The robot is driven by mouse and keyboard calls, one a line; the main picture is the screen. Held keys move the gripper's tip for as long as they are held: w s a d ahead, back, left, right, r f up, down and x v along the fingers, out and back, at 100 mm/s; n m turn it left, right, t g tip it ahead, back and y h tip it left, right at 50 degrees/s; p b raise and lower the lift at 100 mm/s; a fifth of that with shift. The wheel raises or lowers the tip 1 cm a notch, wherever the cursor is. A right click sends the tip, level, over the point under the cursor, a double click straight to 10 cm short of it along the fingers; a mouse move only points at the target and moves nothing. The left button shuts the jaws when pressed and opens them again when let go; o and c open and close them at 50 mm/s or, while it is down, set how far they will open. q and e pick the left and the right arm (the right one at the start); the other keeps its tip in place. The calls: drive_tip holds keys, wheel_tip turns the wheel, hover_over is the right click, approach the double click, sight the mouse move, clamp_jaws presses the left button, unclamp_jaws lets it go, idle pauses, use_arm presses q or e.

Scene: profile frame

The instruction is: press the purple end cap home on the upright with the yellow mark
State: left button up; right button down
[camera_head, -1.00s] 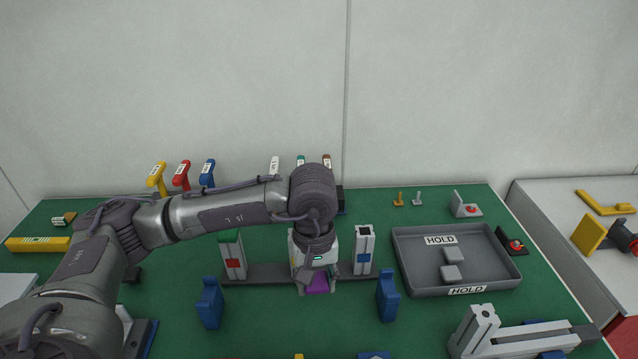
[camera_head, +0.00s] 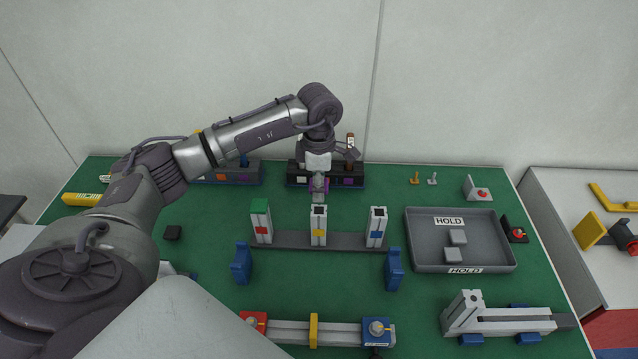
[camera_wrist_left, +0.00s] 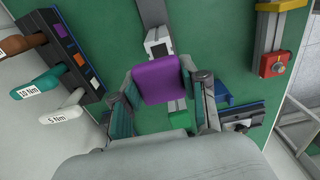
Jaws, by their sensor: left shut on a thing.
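The purple end cap (camera_wrist_left: 163,80) sits between the fingers of my left gripper (camera_head: 319,186), which is shut on it. In the head view only a little of the cap (camera_head: 326,185) shows. The upright with the yellow mark (camera_head: 319,226) stands in the middle of a grey base bar, its dark open top visible. The gripper and cap appear just behind and above that top in the picture; the exact gap is hard to judge. In the left wrist view an upright's top (camera_wrist_left: 159,43) shows past the cap; I cannot tell which one. My right gripper is not in view.
A red-marked upright with a green cap (camera_head: 261,222) and a blue-marked upright (camera_head: 377,227) flank the middle one. Blue brackets (camera_head: 242,263) stand in front. A dark tool rack (camera_head: 297,172) is behind. A grey HOLD tray (camera_head: 485,262) lies to the right.

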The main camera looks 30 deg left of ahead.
sight(319, 206)
use_arm(q)
drive_tip(key=shift+f+b, duration=1.05)
drive_tip(key=shift+f, duration=0.15)
wheel_tip(319, 206, down, 2)
drive_tip(key=shift+f+b, duration=0.15)
drive_tip(key=shift+b, duration=0.85)
drive_tip(key=shift+f, duration=0.2)
drive_tip(key=shift+b, duration=0.55)
drive_tip(key=shift+f+b, duration=0.95)
drive_tip(key=shift+f, duration=0.2)
idle(0.5)
drive_tip(key=o, duration=1)
drive_tip(key=shift+c, duration=0.2)
